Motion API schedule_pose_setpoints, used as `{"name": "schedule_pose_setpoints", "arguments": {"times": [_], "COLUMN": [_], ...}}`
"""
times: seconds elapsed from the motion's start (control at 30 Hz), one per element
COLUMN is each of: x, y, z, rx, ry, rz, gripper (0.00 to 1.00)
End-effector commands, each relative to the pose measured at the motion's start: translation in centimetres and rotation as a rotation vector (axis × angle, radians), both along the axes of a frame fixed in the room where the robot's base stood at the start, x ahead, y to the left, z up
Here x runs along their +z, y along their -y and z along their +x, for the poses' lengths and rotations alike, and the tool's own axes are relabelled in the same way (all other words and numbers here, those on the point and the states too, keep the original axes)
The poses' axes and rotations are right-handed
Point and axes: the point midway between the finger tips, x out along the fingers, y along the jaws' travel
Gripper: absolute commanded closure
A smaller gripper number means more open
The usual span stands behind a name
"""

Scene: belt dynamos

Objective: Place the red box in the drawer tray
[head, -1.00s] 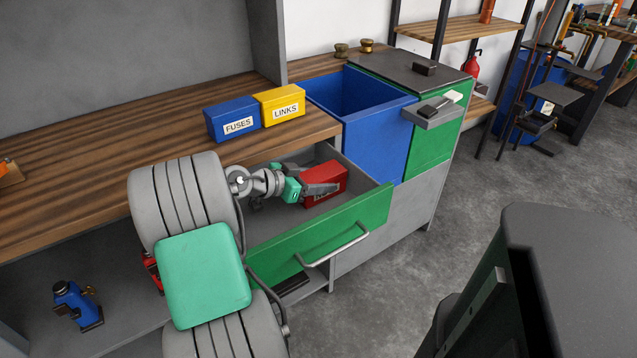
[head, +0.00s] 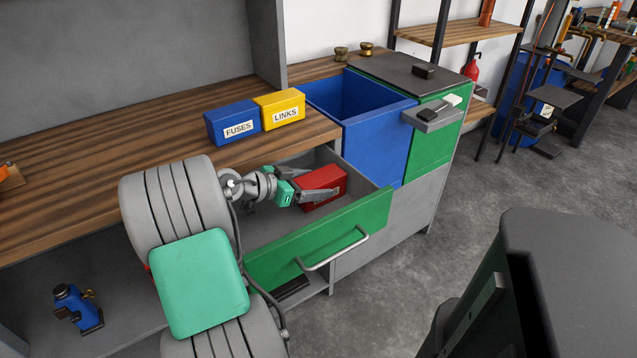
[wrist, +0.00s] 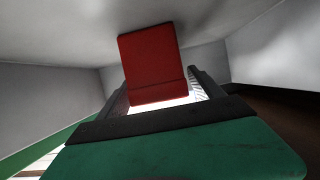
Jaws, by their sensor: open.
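The red box (head: 325,180) sits inside the open drawer tray (head: 262,228), towards its right end. Its label is mostly covered by a finger in the head view. My gripper (head: 312,184) reaches into the drawer from the left, with its fingers open beside the box's near end. In the wrist view the red box (wrist: 153,60) stands ahead of and partly between the spread fingers of my gripper (wrist: 160,92). Whether either finger touches the box cannot be told.
A blue FUSES box (head: 232,121) and a yellow LINKS box (head: 279,108) stand on the wooden worktop (head: 160,135) above the drawer. A blue open bin (head: 376,140) is right of the drawer. The green drawer front (head: 330,240) stands out into clear floor.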

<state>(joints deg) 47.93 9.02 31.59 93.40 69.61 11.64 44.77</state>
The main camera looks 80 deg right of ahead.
Motion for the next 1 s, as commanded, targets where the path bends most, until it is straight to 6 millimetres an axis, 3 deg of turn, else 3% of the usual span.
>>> {"name": "schedule_pose_setpoints", "arguments": {"times": [0.1,0.3,0.67,0.77,1.0], "x": [1.2,2.1,2.6,4.3,11.6], "y": [-1.8,-3.7,-3.8,-3.8,-3.8], "z": [1.8,3.3,3.4,3.4,3.3], "rx": [0.006,0.002,0.000,0.001,0.001], "ry": [0.002,0.001,0.001,0.001,0.001], "rz": [-0.002,-0.001,-0.001,-0.001,-0.001], "gripper": [0.24,0.24,0.24,0.24,0.24]}}
